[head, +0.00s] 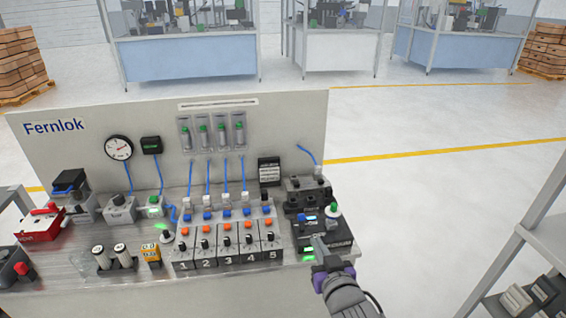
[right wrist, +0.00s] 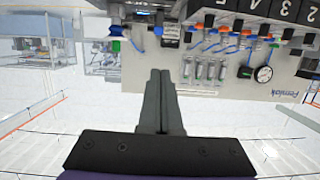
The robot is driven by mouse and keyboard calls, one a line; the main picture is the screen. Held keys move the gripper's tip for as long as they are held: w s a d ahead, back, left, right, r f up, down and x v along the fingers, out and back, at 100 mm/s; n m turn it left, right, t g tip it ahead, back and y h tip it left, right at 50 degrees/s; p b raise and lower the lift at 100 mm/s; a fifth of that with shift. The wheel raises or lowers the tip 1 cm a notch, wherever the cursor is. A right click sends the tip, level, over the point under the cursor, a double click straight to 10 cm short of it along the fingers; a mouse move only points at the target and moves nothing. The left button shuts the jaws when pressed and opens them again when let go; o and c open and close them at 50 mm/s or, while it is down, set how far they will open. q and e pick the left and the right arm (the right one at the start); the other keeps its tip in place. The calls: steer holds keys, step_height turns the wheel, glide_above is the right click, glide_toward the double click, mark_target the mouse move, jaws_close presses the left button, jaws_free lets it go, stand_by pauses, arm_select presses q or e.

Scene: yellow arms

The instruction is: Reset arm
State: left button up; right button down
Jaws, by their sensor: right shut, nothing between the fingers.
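My right gripper (head: 318,243) is over the right end of the bench, in front of a black device with green and blue lights (head: 342,236). In the right wrist view its two grey fingers (right wrist: 160,75) lie together, shut, with nothing between them. That view is upside down and shows the Fernlok panel (right wrist: 240,75) beyond the fingers. Whether the gripper touches the black device cannot be told. My left gripper is in neither view.
The bench panel (head: 270,120) carries a gauge (head: 119,147) and several blue tubes. Numbered valve units (head: 228,240) stand left of my right gripper. A grey shelf (head: 520,250) stands at the right, with open floor (head: 430,210) between it and the bench.

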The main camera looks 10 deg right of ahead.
steer(key=s+d+f+g+p, duration=0.1)
steer(key=s+f+g, duration=0.3)
steer(key=s, duration=0.6)
steer(key=s+d+f+g+p, duration=0.2)
steer(key=s+f+g+p, duration=0.2)
steer(key=s, duration=0.6)
steer(key=shift+f+m+g+h+p, duration=0.3)
steer(key=shift+g+h, duration=0.1)
steer(key=shift+g, duration=0.6)
